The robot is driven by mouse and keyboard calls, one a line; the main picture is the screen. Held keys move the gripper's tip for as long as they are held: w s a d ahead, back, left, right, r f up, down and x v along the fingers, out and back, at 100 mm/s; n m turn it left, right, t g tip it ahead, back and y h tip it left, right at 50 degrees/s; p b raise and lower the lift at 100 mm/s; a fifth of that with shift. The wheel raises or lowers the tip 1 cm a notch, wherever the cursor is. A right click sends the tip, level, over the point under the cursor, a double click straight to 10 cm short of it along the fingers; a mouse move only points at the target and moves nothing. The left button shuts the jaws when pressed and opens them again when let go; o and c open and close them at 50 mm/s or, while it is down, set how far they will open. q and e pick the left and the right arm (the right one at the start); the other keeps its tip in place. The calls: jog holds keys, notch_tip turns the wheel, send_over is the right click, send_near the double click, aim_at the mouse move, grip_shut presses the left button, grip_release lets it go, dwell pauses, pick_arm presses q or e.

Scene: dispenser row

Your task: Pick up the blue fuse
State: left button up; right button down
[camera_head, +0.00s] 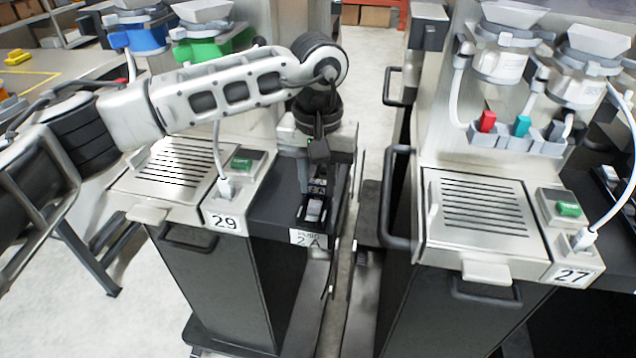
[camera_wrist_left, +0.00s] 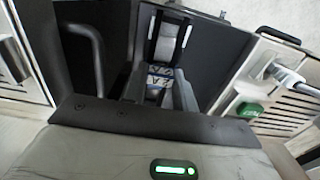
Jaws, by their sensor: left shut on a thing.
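The fuse is mostly hidden there by the gripper. In the left wrist view the gripper (camera_wrist_left: 160,94) is at the middle, close in front of the slot's light grey part (camera_wrist_left: 167,45). I cannot tell whether the fuse is still seated. My right gripper is not in view.
A "2 A" label (camera_head: 309,239) is on the slot's front edge. Left of it are a white plug (camera_head: 225,187), a green switch (camera_head: 241,163) and a slotted drip tray (camera_head: 180,161). Station 27 (camera_head: 573,276) stands right, across a narrow gap. A black handle (camera_head: 387,205) juts into that gap.

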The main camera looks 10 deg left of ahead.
aim_at(319, 182)
pick_arm(q)
jog(key=shift+r, duration=0.15)
jog(key=shift+r, duration=0.25)
notch_tip(319, 182, up, 2)
jog(key=shift+r+b, duration=0.25)
jog(key=shift+b, duration=0.35)
jog(key=s+d+r+b, duration=0.2)
jog(key=s+r, duration=0.7)
jog(key=s, duration=0.4)
jog(key=shift+s+d+r, duration=0.4)
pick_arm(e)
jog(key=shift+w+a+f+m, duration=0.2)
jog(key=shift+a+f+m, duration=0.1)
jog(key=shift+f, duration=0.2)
pick_arm(q)
jog(key=shift+r+p, duration=0.3)
jog(key=shift+r, duration=0.3)
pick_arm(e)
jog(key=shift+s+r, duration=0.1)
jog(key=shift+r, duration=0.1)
pick_arm(q)
jog(key=shift+r+p, duration=0.3)
jog(key=shift+r, duration=0.1)
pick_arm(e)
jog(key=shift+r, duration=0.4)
